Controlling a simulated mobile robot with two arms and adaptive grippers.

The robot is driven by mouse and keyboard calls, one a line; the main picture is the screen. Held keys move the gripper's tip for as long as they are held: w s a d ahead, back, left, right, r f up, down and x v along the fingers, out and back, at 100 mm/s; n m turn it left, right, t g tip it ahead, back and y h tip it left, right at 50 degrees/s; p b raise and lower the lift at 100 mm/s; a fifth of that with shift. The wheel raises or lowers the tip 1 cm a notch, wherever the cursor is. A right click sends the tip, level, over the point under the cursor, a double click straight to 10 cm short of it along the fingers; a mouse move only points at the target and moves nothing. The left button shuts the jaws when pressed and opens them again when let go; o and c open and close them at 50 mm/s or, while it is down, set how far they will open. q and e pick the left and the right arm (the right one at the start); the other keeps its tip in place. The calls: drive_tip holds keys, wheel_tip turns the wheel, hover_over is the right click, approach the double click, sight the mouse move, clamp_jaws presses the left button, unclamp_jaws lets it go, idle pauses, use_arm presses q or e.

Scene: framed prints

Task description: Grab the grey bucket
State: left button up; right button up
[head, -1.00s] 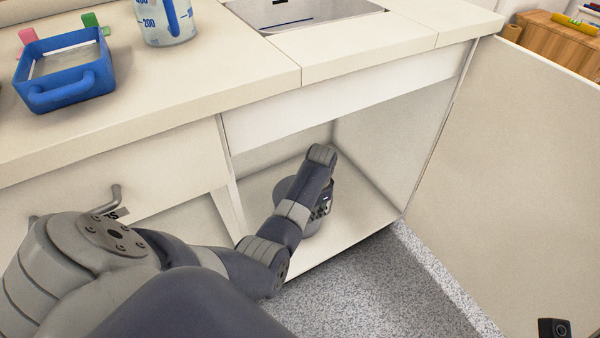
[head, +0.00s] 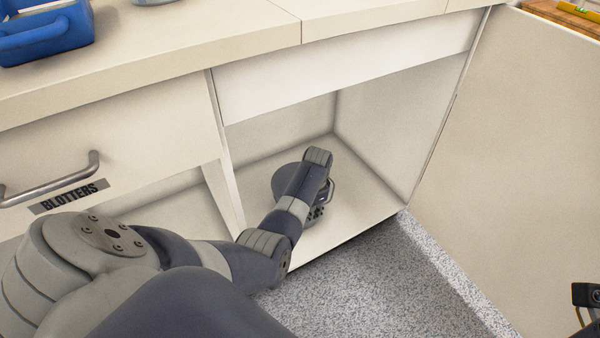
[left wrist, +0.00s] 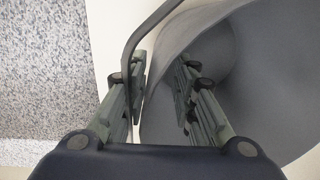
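The grey bucket (head: 286,181) stands on the floor of the open cabinet, partly hidden behind my left forearm. Its thin handle (head: 333,190) shows to the right of my arm. My left gripper (head: 316,212) is at the bucket, mostly hidden by my wrist in the head view. In the left wrist view, the bucket (left wrist: 275,75) fills the right side. The left gripper (left wrist: 161,75) has its fingers spread, one inside the bucket and one outside by its rim and dark handle (left wrist: 143,38).
The cabinet's side wall (head: 385,130) is right of the bucket, and the open door (head: 510,150) stands further right. The countertop (head: 200,50) overhangs above, with a blue container (head: 45,38) at upper left. Speckled floor (head: 370,285) lies in front.

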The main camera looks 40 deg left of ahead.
use_arm(q)
drive_tip(key=shift+c, duration=0.3)
clamp_jaws()
drive_tip(key=shift+r, duration=0.2)
